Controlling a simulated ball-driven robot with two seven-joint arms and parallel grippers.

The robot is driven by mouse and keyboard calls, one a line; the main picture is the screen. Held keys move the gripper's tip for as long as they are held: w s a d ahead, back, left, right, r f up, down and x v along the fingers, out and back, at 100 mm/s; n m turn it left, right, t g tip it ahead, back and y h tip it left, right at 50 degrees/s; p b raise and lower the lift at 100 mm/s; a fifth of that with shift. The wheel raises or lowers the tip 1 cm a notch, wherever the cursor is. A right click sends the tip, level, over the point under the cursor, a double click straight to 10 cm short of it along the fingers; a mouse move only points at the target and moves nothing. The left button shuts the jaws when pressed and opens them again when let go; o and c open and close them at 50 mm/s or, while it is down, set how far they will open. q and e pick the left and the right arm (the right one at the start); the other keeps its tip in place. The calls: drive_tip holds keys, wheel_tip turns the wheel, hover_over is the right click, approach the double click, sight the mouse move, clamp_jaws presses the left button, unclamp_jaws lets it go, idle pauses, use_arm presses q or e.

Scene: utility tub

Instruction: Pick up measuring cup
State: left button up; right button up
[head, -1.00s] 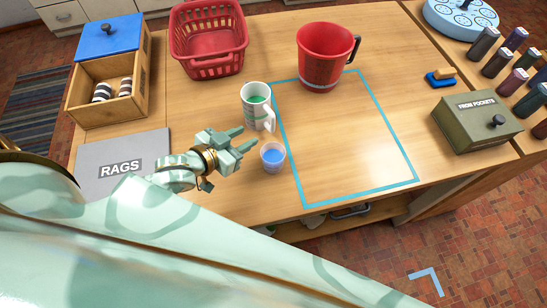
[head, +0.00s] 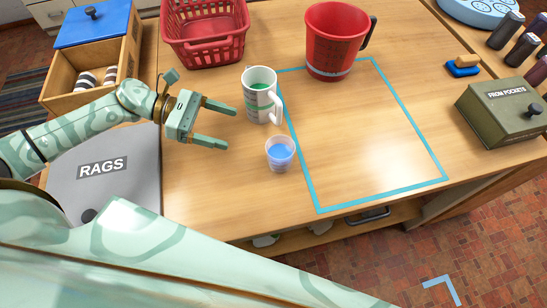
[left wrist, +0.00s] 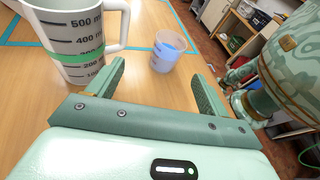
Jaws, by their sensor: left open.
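A white measuring cup (head: 261,98) with a handle, printed scale and green band stands upright on the wooden table. In the left wrist view the cup (left wrist: 75,45) is at the upper left, with its numbers readable. A small clear cup (head: 280,154) with blue contents stands in front of it; it also shows in the left wrist view (left wrist: 166,52), beyond the gap between my fingers. My left gripper (head: 230,127) is open and empty, left of both cups, its fingers pointing right towards them, touching neither.
A red jug (head: 335,45) stands at the back edge of a blue taped outline (head: 380,203), whose inside is mostly clear. A red basket (head: 207,40), an open wooden box (head: 70,80), a grey rags box (head: 130,180) and a green box (head: 500,115) stand around.

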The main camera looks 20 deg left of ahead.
use_arm(q)
drive_tip(key=shift+s+a+f+m+g, duration=0.2)
drive_tip(key=shift+a+f+m+g, duration=0.3)
drive_tip(key=shift+m, duration=0.4)
drive_tip(key=shift+s+a+f+m+y, duration=0.1)
drive_tip(key=shift+a+f+m+y, duration=0.1)
drive_tip(key=shift+m+y, duration=0.1)
approach(280, 155)
drive_tip(key=d, duration=0.2)
drive_tip(key=d+r, duration=0.1)
drive_tip(key=shift+s+d+p, duration=0.3)
drive_tip(key=shift+s+d, duration=0.1)
drive_tip(key=x, duration=0.5)
drive_tip(key=shift+s+d+f, duration=0.15)
drive_tip(key=shift+d+f, duration=0.2)
drive_tip(key=c, duration=1.1)
